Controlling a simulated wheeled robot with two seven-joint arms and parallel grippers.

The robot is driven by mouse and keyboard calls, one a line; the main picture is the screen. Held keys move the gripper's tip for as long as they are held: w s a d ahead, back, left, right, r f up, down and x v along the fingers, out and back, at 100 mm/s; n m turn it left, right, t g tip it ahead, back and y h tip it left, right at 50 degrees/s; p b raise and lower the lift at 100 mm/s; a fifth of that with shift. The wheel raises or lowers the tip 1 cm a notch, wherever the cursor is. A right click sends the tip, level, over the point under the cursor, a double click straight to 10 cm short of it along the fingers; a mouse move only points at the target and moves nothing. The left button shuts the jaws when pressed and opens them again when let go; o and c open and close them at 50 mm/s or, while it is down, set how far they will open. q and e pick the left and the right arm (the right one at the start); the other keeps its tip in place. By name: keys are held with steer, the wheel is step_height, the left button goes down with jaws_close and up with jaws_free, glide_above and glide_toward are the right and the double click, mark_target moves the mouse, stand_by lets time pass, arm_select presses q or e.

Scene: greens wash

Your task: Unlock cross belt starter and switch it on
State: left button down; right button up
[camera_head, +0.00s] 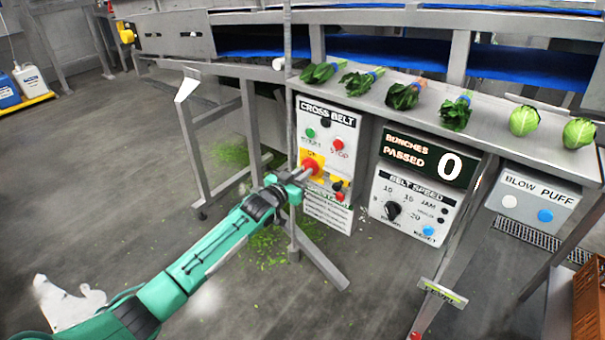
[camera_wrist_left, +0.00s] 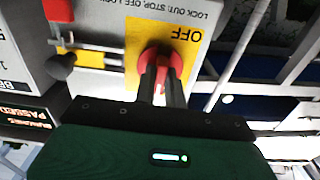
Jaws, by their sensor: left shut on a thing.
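The cross belt starter box (camera_head: 346,122) is light grey, with a green start button (camera_head: 310,133) and a red stop button (camera_head: 338,145). On a yellow plate lower down sits a red rotary switch (camera_head: 309,166). My left gripper (camera_head: 297,178) is at this switch and partly hides it. In the left wrist view its fingers (camera_wrist_left: 163,95) are shut on the red switch (camera_wrist_left: 160,62), beside the word OFF, which appears upside down. A metal bolt with a dark knob (camera_wrist_left: 62,66) lies beside the yellow plate. My right gripper is not in view.
A metal post (camera_head: 289,90) stands close to the box's left edge, next to my left gripper. A bunches display (camera_head: 432,159) and a belt speed box (camera_head: 409,208) are to the right. Several greens lie on the ledge (camera_head: 495,130) above.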

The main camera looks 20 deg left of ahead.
arm_select(q)
steer(key=c, duration=1.5)
jaws_free()
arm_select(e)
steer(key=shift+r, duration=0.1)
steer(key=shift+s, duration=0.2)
arm_select(q)
steer(key=v, duration=1.4)
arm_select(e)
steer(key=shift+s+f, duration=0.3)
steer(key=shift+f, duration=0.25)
